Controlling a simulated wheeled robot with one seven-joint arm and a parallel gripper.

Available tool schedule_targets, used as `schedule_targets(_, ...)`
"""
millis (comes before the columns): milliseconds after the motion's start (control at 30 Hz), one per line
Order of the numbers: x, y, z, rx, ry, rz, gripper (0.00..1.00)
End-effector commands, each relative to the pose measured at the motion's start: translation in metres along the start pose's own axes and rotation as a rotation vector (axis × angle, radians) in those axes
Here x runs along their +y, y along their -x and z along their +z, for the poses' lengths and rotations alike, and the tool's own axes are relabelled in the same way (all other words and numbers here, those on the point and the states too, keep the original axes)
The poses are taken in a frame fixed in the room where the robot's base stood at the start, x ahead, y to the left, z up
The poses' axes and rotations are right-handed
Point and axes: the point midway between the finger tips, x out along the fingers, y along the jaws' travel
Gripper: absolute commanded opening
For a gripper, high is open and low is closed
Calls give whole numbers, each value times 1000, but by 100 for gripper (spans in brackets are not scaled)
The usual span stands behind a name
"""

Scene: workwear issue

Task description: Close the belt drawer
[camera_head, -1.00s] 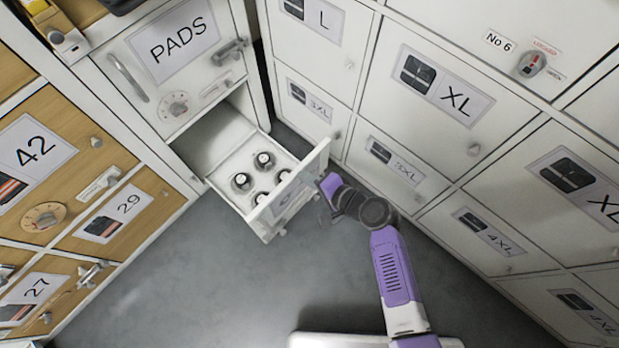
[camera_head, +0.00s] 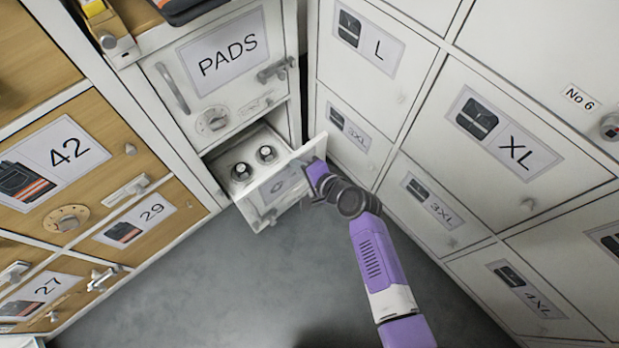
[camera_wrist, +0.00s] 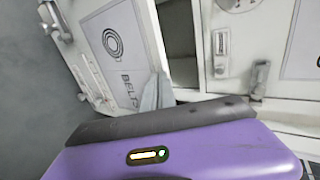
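The belt drawer (camera_head: 280,190) is partly open below the PADS compartment in the head view. Its white front bears a label, read as BELTS with a coil picture in the wrist view (camera_wrist: 112,45). The fingers are not clear enough to tell open from shut.
The PADS compartment (camera_head: 225,60) above is shut. White locker doors (camera_head: 500,135) stand close on the right of my arm. Wooden drawers (camera_head: 60,160) line the left. The grey floor (camera_head: 200,290) in front is clear.

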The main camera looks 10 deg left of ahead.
Motion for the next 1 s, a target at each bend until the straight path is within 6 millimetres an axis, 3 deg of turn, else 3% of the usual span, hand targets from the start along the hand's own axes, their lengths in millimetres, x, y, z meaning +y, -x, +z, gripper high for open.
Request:
schedule_targets(200, -24, -51, 0, -1, 4, -2, 0)
schedule_targets(500, -54, -100, 0, 0, 2, -2, 0)
schedule_targets(700, -65, -116, 0, 0, 0, -1, 0)
schedule_targets(1000, -69, -120, 0, 1, -1, 0, 0)
